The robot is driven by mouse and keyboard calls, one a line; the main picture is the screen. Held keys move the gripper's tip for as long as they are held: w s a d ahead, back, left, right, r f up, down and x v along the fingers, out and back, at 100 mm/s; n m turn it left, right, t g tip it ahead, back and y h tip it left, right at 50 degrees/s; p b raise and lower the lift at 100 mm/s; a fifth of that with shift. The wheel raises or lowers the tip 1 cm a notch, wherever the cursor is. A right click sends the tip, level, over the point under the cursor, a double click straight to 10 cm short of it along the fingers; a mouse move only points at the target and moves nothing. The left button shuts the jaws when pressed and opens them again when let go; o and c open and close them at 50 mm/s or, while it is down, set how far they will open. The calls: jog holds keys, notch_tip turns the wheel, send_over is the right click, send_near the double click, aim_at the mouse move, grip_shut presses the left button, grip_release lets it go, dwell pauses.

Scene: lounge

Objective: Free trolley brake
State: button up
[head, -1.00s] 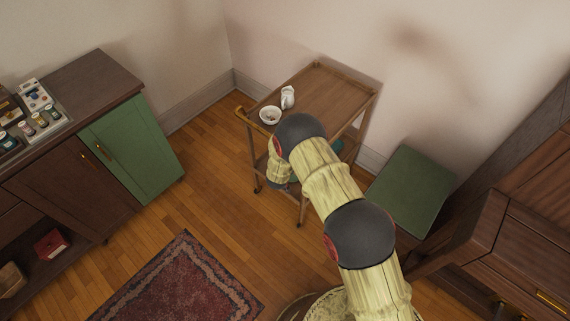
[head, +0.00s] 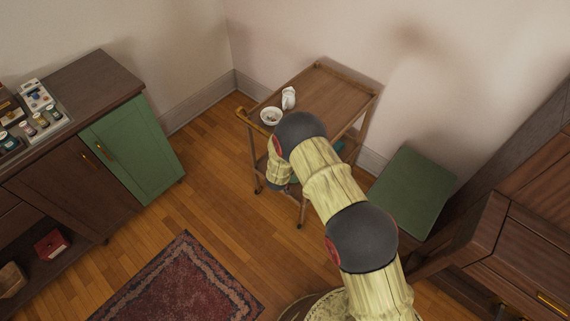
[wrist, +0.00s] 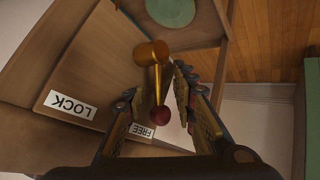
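The wooden trolley (head: 335,98) stands in the corner against the wall. In the wrist view its brake lever (wrist: 156,75) is a brass arm on a brass pivot, ending in a dark red knob (wrist: 160,115). The knob lies beside the FREE label (wrist: 141,131), while the LOCK label (wrist: 70,105) is farther left. My gripper (wrist: 157,88) is open, with one finger on each side of the lever. I cannot tell whether either finger touches it. In the head view my arm hides the gripper and the brake.
A white bowl (head: 270,116) and a white jug (head: 288,98) stand on the trolley top. A green-topped stool (head: 411,190) is right of the trolley. A cabinet with a green door (head: 135,150) stands left. Wooden floor and a red rug (head: 185,285) lie in front.

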jog(key=v, duration=1)
jog(key=shift+s+r, duration=0.2)
jog(key=shift+r, duration=0.1)
